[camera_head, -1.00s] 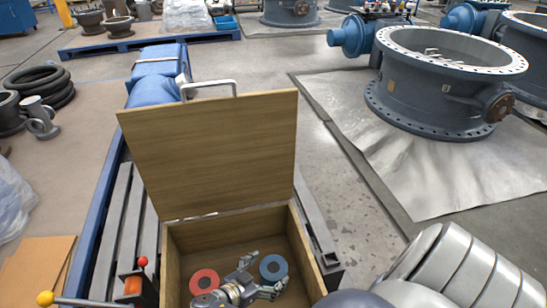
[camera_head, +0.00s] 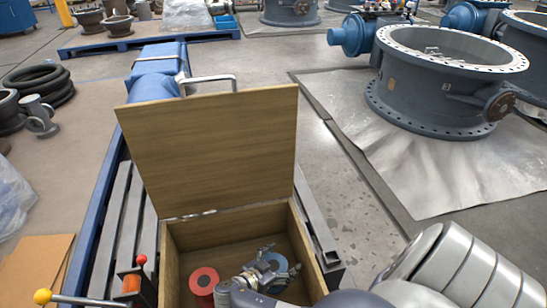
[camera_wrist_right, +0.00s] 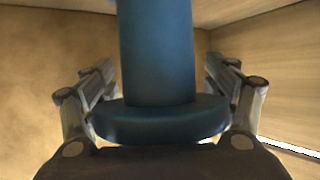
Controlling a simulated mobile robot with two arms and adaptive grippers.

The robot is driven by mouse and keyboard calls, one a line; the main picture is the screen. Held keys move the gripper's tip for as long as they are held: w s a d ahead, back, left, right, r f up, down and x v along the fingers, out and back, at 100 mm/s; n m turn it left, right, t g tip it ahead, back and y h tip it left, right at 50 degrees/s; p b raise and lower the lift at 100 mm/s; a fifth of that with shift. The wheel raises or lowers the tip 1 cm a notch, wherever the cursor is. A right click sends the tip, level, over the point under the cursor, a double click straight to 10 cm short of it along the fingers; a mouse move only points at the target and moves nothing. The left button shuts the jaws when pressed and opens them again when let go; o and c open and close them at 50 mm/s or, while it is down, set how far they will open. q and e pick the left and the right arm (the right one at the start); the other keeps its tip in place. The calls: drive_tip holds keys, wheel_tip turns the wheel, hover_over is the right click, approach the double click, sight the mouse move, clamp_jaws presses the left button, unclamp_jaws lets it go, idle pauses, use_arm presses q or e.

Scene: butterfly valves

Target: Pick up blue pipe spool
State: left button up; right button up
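The blue pipe spool (camera_head: 274,261) stands inside the open wooden box, seen from above as a blue ring partly hidden by my right gripper. In the right wrist view the spool (camera_wrist_right: 157,55) fills the middle, with its tube rising from a wide flange. My right gripper (camera_head: 279,264) is down in the box around the spool. Its fingers (camera_wrist_right: 160,80) are spread on both sides of the spool, with gaps beside the tube. My left gripper is not in view.
A red spool (camera_head: 204,280) stands in the box, left of the blue one. The box's side walls (camera_head: 306,245) are close around my gripper, and its raised lid (camera_head: 210,150) stands behind. A lever with a yellow knob (camera_head: 43,297) is at the lower left.

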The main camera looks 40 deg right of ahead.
drive_tip(key=c, duration=0.9)
drive_tip(key=shift+c, duration=0.7)
